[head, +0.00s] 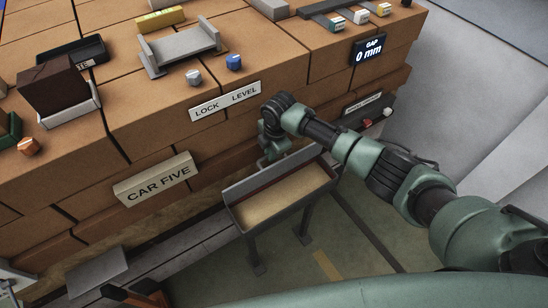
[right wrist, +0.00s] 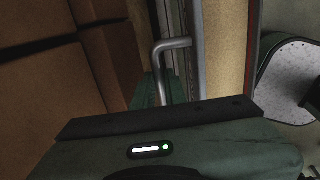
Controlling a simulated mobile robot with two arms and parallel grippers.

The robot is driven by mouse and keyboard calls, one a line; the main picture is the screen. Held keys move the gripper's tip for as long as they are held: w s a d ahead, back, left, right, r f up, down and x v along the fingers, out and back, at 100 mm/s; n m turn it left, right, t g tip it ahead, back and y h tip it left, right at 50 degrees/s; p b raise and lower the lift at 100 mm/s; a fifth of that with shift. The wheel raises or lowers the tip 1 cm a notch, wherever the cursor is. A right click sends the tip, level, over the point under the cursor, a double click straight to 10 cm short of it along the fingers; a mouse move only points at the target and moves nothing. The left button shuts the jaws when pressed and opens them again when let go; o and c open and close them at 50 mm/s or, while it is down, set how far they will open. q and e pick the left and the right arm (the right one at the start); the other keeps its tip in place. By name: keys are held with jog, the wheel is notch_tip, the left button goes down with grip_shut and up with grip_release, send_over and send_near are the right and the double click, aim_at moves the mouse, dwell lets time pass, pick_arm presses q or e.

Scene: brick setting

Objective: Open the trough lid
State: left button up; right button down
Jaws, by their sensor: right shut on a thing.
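The trough (head: 287,205) stands on legs in front of the brick stack, and its sand-coloured inside shows. A grey panel, which looks like the trough lid (head: 262,178), stands tilted up along its back edge. My right gripper (head: 272,152) is behind that panel, beside the bricks. In the right wrist view a bent metal handle (right wrist: 174,44) runs down between my fingers, and the right gripper (right wrist: 160,92) is shut on it. The sand-coloured inside (right wrist: 228,50) shows to the right of the handle. The fingertips are partly hidden. My left gripper is not in view.
The brick stack (head: 150,130) rises close behind the trough, with a CAR FIVE sign (head: 156,180) and a LOCK LEVEL sign (head: 225,101). Green floor (head: 345,245) is open right of the trough.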

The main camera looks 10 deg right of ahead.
jog(key=shift+w+a, duration=0.3)
jog(key=shift+w, duration=0.45)
jog(key=c, duration=1.5)
grip_release()
jog(key=shift+o, duration=0.2)
jog(key=shift+f, duration=0.1)
jog(key=shift+s+d+r+b, duration=0.15)
jog(key=shift+s+r, duration=0.15)
jog(key=shift+r, duration=1)
jog(key=shift+s+d+r+b, duration=0.1)
jog(key=shift+s+r, duration=0.15)
jog(key=shift+r, duration=1)
jog(key=shift+s+d+r+b, duration=0.15)
jog(key=shift+s+r, duration=0.15)
jog(key=shift+r, duration=1)
